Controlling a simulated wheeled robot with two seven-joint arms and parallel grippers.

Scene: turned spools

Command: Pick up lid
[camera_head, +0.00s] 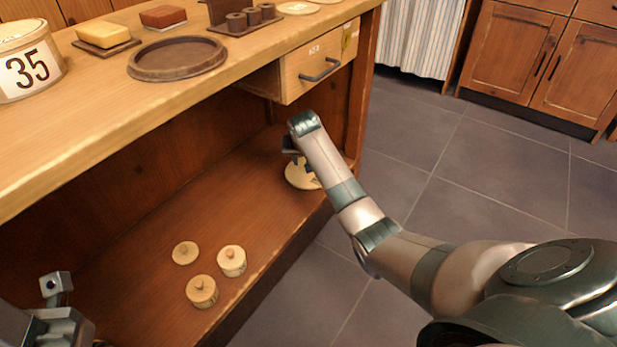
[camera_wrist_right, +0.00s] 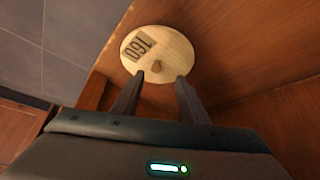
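A round pale wooden lid (camera_head: 301,175) lies on the lower shelf at its far right end, partly hidden behind my right arm. In the right wrist view the lid (camera_wrist_right: 172,46) shows a small knob (camera_wrist_right: 157,67) and a label that reads 160. My right gripper (camera_wrist_right: 160,77) is open, its two fingers apart, with the knob seen between and just beyond the fingertips. I cannot tell whether they touch it. In the head view my right gripper (camera_head: 291,152) is mostly hidden by its wrist. My left gripper (camera_head: 56,287) is at the lower left, its opening unclear.
Several small round wooden pieces with knobs, one a flat disc (camera_head: 185,253) and one a small pot (camera_head: 232,261), stand on the lower shelf (camera_head: 150,290). The bench top (camera_head: 110,130) overhangs it, with a drawer (camera_head: 315,65) above the lid. The shelf between is clear.

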